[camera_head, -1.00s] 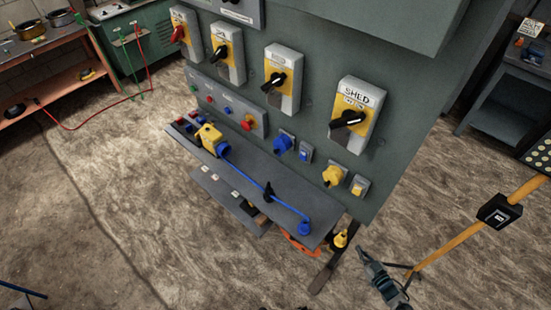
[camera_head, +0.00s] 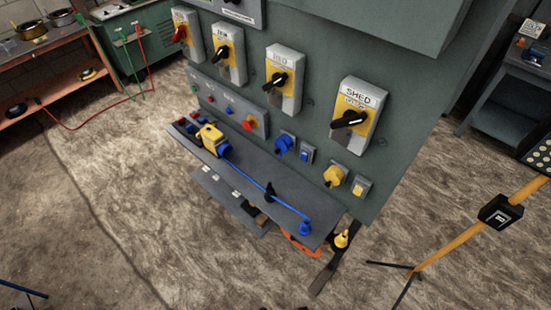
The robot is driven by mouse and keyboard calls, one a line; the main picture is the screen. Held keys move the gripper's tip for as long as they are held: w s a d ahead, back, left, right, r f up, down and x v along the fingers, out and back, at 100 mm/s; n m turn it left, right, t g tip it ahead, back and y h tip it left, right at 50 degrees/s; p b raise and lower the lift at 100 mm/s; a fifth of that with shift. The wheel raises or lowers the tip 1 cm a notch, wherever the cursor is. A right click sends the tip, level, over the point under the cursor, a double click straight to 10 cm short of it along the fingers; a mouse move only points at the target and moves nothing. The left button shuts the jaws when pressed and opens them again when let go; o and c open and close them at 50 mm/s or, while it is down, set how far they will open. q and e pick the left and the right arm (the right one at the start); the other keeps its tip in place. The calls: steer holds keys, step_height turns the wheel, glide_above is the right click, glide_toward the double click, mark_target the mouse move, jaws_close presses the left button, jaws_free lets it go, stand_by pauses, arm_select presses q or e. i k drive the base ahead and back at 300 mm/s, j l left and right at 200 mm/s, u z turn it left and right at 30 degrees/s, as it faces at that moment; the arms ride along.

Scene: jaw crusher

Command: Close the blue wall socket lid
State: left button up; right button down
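The blue wall socket (camera_head: 284,144) is on the lower part of the grey-green cabinet front, left of a small blue switch (camera_head: 306,154). It is small in the picture, and I cannot tell how far its lid stands open. A yellow wall socket (camera_head: 334,176) is lower right of it. Neither of my grippers shows clearly in the camera_head view. Nothing is seen touching the blue socket.
A grey shelf (camera_head: 240,178) juts out below the sockets. It carries a yellow and blue connector (camera_head: 212,140) and a blue cable ending in a blue plug (camera_head: 305,228). A yellow plug (camera_head: 341,239) hangs by the shelf's right end. An orange stand (camera_head: 455,235) is at right.

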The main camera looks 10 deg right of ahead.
mark_target(281, 146)
steer(key=i+j+z, duration=0.15)
steer(key=j, duration=0.15)
steer(key=i+j+z, duration=0.1)
steer(key=j, duration=0.2)
steer(key=i+j+z, duration=0.25)
steer(key=j, duration=0.35)
steer(key=i, duration=0.05)
